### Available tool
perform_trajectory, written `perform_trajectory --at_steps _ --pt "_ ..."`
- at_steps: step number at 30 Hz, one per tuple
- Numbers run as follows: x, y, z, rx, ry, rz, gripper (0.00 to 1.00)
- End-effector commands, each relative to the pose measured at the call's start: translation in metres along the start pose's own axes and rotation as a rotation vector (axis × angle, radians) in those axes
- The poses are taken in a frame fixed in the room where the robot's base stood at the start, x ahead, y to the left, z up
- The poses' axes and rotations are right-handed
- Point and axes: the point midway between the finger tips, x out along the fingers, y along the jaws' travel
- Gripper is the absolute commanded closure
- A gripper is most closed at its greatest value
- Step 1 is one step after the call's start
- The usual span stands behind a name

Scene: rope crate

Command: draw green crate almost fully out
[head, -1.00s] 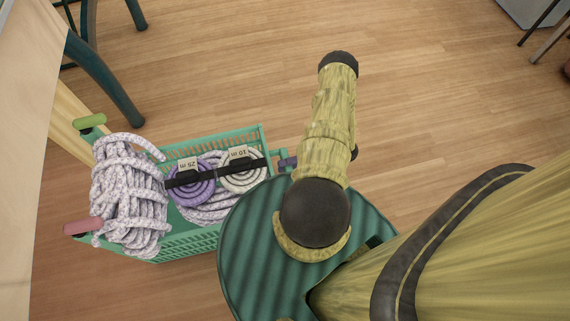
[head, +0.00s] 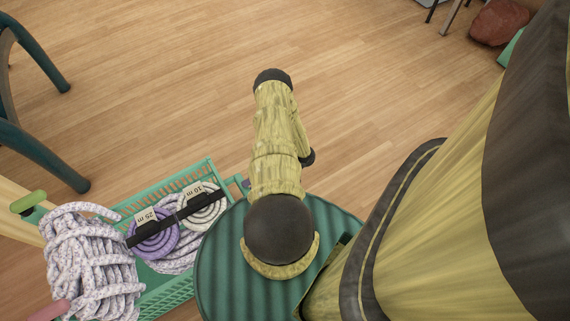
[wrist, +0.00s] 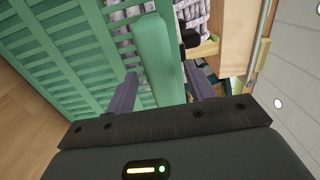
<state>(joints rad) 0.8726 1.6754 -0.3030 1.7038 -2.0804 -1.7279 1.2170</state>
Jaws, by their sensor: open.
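The green crate (head: 184,288) is a slatted basket at lower left in the head view, holding coiled ropes. In the wrist view its slatted wall (wrist: 62,45) fills the upper left, with a thick green bar (wrist: 156,55) along its edge. My gripper (wrist: 162,70) is open, its two grey-purple fingers on either side of this bar. I cannot tell whether they touch it. In the head view my arm hides most of the gripper at the crate's right end.
A large white-purple rope hank (head: 88,262) covers the crate's left end, between a green handle (head: 28,202) and a pink one (head: 48,311). Dark green legs (head: 45,155) stand at left. The wooden floor (head: 170,70) behind is clear. A brown-red object (head: 499,22) lies far right.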

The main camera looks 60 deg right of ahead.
Motion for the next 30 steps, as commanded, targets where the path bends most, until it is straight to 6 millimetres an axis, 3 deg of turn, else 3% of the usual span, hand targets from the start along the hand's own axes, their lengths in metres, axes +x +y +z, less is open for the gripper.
perform_trajectory --at_steps 9,21,30 --pt "-0.064 -0.001 0.000 -0.002 0.002 0.003 0.46" --pt "-0.132 0.001 -0.001 -0.003 0.003 0.004 0.46" --pt "-0.150 0.000 -0.001 0.000 0.001 0.002 0.46"
